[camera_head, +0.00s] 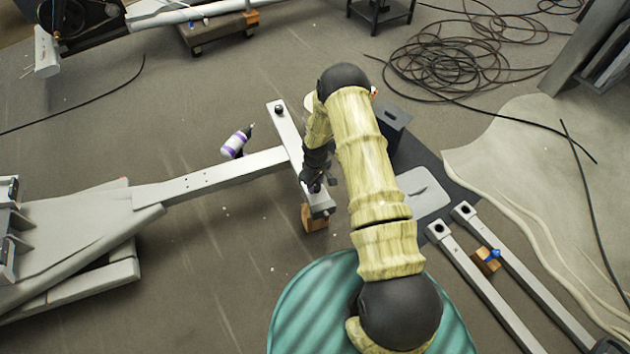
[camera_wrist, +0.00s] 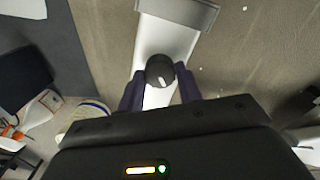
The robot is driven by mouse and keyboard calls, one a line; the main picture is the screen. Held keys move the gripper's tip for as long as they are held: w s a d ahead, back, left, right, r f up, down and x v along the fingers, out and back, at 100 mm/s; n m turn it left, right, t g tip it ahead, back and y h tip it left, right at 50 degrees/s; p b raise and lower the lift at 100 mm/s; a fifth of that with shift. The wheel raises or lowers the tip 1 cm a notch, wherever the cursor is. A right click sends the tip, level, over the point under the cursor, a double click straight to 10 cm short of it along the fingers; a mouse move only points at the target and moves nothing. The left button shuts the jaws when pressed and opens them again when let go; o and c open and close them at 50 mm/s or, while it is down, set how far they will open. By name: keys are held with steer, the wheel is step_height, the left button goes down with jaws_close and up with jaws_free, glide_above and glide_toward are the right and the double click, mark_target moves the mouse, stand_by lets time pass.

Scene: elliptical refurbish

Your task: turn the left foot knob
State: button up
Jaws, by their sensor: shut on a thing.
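A pale grey crossbar (camera_head: 290,135) forms a T with the long beam of the machine on the floor. One black foot knob (camera_head: 279,108) sits bare at its far end. My gripper (camera_head: 315,182) points down at the crossbar's near end. In the wrist view a round black knob (camera_wrist: 160,70) with a small white mark sits between the two dark fingers of my gripper (camera_wrist: 160,82), which are shut on it. The pale bar runs under this knob. In the head view my gripper mostly hides this knob.
A wooden block (camera_head: 314,218) is under the crossbar's near end. A white and purple bottle (camera_head: 236,143) stands by the beam (camera_head: 215,176). A dark mat with a grey cover (camera_head: 424,192) and two loose bars (camera_head: 485,285) lie right. Coiled cable (camera_head: 440,65) lies behind.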

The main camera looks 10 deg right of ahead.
steer(key=shift+s+n+p, duration=0.1)
steer(key=shift+n+p, duration=0.2)
steer(key=shift+n, duration=0.8)
steer(key=o, duration=1)
step_height(320, 180, up, 17)
steer(key=p, duration=0.5)
steer(key=shift+r, duration=0.2)
steer(key=shift+r, duration=0.1)
